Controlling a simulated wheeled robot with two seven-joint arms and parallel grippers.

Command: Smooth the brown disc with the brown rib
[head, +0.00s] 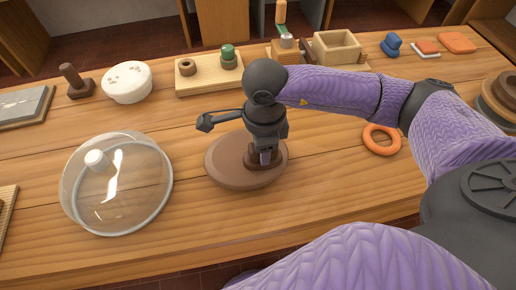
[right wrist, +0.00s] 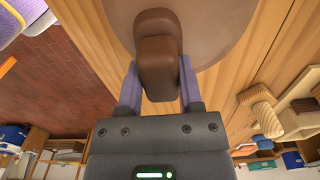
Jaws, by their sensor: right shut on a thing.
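The brown disc (head: 222,160) lies flat near the middle of the table in the head view. Part of it also shows at the top of the right wrist view (right wrist: 220,25). My right gripper (head: 265,155) is over the right part of the disc, pointing down. Its two purple-grey fingers are shut on the brown rib (right wrist: 158,50). The rib (head: 250,160) appears at the disc's top surface, but I cannot tell if it presses on it. The gripper hides part of the rib and disc. My left gripper is not in view.
A clear domed lid (head: 125,190) with a white knob stands left of the disc. An orange ring (head: 381,140) lies to the right. A white round box (head: 127,82), a brown stamp-like tool (head: 76,80) and a wooden tray (head: 205,78) line the back. The front table strip is clear.

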